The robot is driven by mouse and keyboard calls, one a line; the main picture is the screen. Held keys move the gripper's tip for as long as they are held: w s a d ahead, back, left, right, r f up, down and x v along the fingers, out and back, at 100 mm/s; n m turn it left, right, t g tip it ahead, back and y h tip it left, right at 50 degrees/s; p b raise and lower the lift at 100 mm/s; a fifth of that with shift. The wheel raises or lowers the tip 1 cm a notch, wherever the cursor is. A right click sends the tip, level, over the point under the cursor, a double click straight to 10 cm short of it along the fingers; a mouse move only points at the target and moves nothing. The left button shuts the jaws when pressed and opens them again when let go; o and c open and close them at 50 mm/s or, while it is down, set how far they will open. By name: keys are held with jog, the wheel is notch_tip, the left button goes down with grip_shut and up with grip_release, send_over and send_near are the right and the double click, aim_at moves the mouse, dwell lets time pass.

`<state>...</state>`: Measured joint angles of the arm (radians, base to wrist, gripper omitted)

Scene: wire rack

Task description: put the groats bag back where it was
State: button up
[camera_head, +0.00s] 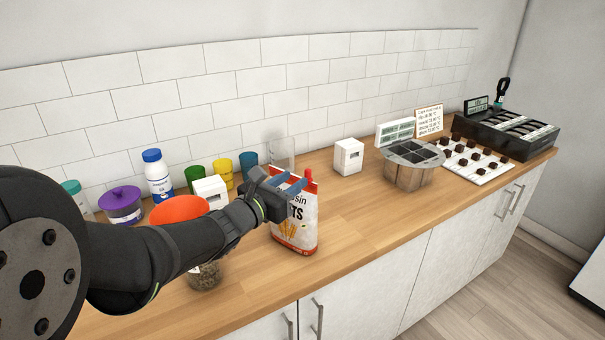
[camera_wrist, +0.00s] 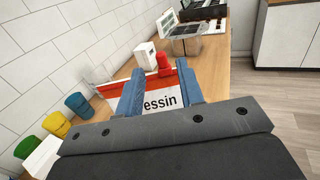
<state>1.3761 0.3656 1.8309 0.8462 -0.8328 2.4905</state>
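The groats bag (camera_head: 297,228) is a white and red paper bag with dark lettering and a red cap at its top right corner. It stands upright on the wooden counter in the head view. My gripper (camera_head: 288,183) is at the bag's upper left, its two blue fingers across the upper part of the bag. In the wrist view, the fingers of my gripper (camera_wrist: 161,82) are well apart. The bag (camera_wrist: 160,101) shows between them and beyond the left finger. The fingers hide part of the lettering; I see no clear grip on the bag.
A clear glass (camera_head: 281,153) stands behind the bag, and a white box (camera_head: 348,156) to its right. The counter (camera_head: 350,215) right of the bag is clear.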

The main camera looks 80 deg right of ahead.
aim_at(306, 172)
jog(key=v, duration=0.5)
jog(key=shift+a, duration=0.15)
jog(key=x, duration=1.2)
jog(key=shift+s+d+f, duration=0.1)
jog(key=shift+d+f, duration=0.05)
jog(key=shift+d, duration=0.05)
jog(key=r, duration=0.2)
jog(key=shift+a+r, duration=0.25)
jog(key=shift+r, duration=0.1)
jog(key=shift+d+r, duration=0.1)
jog(key=shift+r, duration=0.5)
